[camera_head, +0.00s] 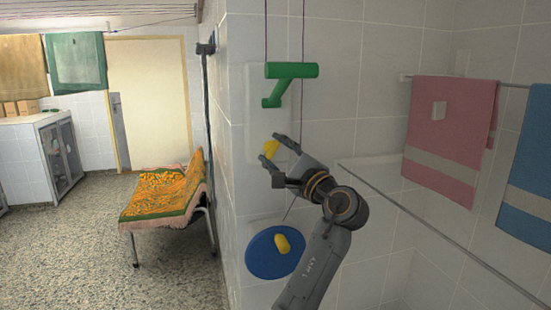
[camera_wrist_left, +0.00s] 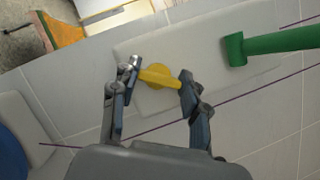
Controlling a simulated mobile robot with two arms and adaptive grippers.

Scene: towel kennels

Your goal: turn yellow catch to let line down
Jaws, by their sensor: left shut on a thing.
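The yellow catch (camera_head: 270,150) is on a pale plate (camera_head: 254,100) on the tiled wall. My left gripper (camera_head: 271,148) has its fingers on either side of the catch and is shut on it. In the left wrist view, the catch (camera_wrist_left: 157,75) shows between the two fingertips (camera_wrist_left: 160,75), lying roughly along the line between them. The purple line (camera_head: 303,30) runs down the wall past a green T-shaped piece (camera_head: 292,71) above the catch. My right gripper is not in view.
A blue disc (camera_head: 262,262) with a yellow knob (camera_head: 283,243) is below my left gripper. Pink (camera_head: 455,115) and blue (camera_head: 528,195) towels hang on a rail at the right. A bench (camera_head: 165,200) with a patterned towel stands left of the wall corner, on open floor.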

